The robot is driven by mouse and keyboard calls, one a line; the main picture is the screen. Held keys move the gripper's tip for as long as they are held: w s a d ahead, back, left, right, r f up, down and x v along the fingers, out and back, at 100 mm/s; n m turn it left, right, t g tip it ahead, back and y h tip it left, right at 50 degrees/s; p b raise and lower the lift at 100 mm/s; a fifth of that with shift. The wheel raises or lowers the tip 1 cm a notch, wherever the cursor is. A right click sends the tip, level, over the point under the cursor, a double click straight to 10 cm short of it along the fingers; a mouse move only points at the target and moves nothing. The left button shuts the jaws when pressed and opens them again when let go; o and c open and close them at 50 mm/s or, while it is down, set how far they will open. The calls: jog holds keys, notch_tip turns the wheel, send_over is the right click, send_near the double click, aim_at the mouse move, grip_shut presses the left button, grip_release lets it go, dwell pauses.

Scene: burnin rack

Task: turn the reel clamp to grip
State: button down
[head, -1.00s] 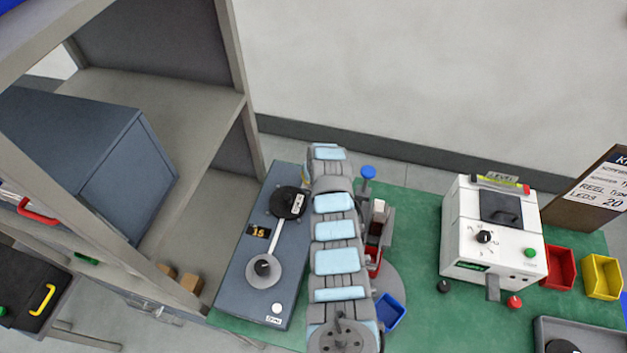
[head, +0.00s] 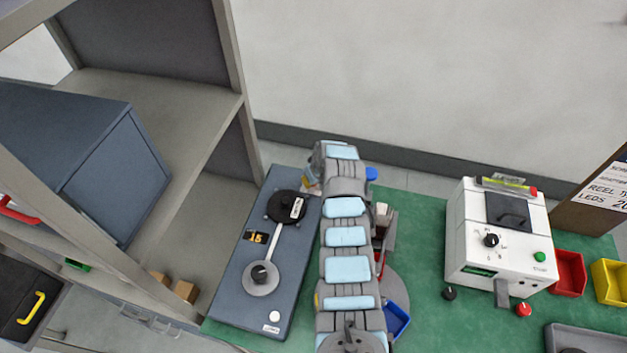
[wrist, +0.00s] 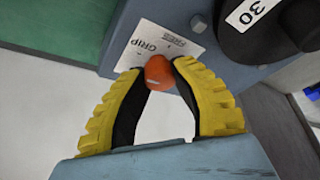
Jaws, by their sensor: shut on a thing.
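The reel clamp shows in the wrist view as a rounded orange-red handle (wrist: 159,71) on the edge of the blue-grey reel machine (wrist: 205,15). A white label (wrist: 158,47) beside it reads GRIP and FREE. My gripper (wrist: 161,77) is shut on the handle, with its black-and-yellow fingers on either side of it. The fingers hide part of the handle, and I cannot tell which word it points to. In the head view, the reel machine (head: 247,285) stands left of my arm, and the clamp handle is hidden.
The machine carries a black reel (head: 285,207) marked 30 and a smaller hub (head: 262,273). A grey shelf (head: 195,150) stands close on the left. Right of my arm are a blue bin (head: 396,319) and a white tester (head: 497,240). Green bench shows between them.

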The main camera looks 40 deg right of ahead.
aim_at(316, 188)
jog(key=c, duration=0.8)
grip_release()
jog(key=shift+f, duration=0.1)
jog(key=shift+v, duration=0.9)
jog(key=shift+s+r, duration=0.25)
jog(key=shift+r, duration=0.4)
jog(key=shift+v, duration=4.45)
jog(key=shift+w+a, duration=0.1)
jog(key=shift+w, duration=0.05)
